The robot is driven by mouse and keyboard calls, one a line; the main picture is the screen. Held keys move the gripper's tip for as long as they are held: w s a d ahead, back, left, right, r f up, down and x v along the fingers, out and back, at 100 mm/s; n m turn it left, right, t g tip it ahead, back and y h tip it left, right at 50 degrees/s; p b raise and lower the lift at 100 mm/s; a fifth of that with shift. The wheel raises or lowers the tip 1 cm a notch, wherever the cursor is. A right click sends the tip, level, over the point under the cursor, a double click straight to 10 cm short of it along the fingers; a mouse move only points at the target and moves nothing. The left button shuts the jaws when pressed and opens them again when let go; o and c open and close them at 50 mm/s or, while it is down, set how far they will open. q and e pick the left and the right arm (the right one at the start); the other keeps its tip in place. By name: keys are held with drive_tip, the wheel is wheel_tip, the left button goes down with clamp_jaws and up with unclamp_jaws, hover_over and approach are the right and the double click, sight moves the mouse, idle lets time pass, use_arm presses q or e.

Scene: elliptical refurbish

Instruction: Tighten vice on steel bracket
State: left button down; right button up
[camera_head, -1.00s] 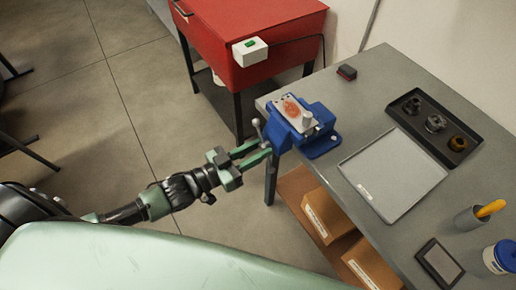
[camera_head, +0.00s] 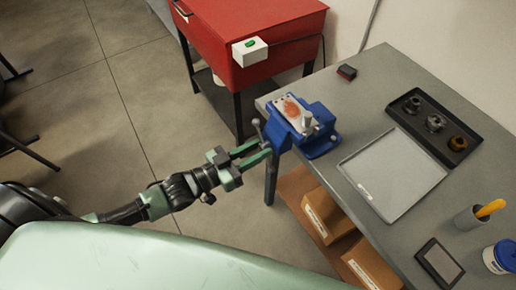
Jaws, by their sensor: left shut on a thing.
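The blue vice (camera_head: 318,146) is fixed at the near left corner of the grey workbench. The steel bracket (camera_head: 292,108), a pale plate with a rusty orange patch, sits in the vice's jaws. The vice handle (camera_head: 257,125) is a thin bar with a round knob, on the vice's left side. My left gripper (camera_head: 262,149) reaches in from the left, with its green fingers shut on the vice handle. The fingers hide part of the handle. My right gripper is not in view.
On the bench are a grey tray (camera_head: 393,172), a black tray (camera_head: 462,155) with round metal parts, a cup (camera_head: 467,219), a dark-screened device (camera_head: 439,262) and a blue-white tub (camera_head: 500,257). A red cabinet (camera_head: 250,30) stands behind. Cardboard boxes (camera_head: 325,215) sit below.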

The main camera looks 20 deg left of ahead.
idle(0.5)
use_arm(q)
drive_tip(key=shift+r+n+p, duration=0.25)
drive_tip(key=shift+n+p, duration=0.3)
drive_tip(key=shift+n, duration=0.45)
drive_tip(key=n, duration=0.3)
drive_tip(key=shift+f, duration=0.2)
drive_tip(key=c, duration=1.1)
unclamp_jaws()
drive_tip(key=shift+a, duration=0.1)
drive_tip(key=shift+c, duration=0.2)
